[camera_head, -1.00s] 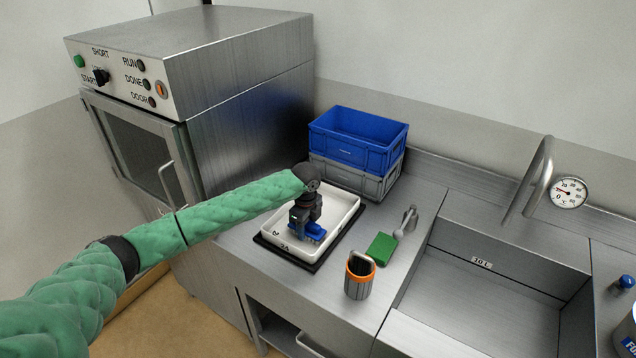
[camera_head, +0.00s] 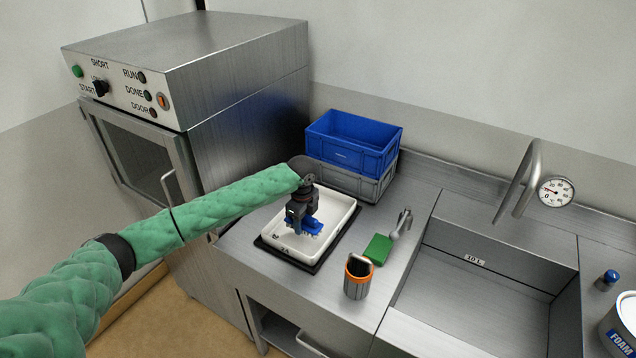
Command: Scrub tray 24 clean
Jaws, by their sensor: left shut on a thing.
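The white tray marked 24 (camera_head: 340,207) lies on a black mat (camera_head: 262,244) on the steel counter, left of the sink. My left gripper (camera_head: 300,216) reaches over the tray, pointing down. It is shut on a blue brush (camera_head: 311,227), whose pale bristles are low over the tray's floor. I cannot tell whether the bristles touch it. The gripper and brush hide part of the tray's inside. My right gripper is not in view.
A green pad (camera_head: 378,249) and an orange-rimmed container (camera_head: 358,277) stand right of the tray. A blue crate (camera_head: 352,143) sits on a grey crate (camera_head: 345,178) behind it. The sink (camera_head: 480,290) is at right, the steel machine (camera_head: 245,110) at left.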

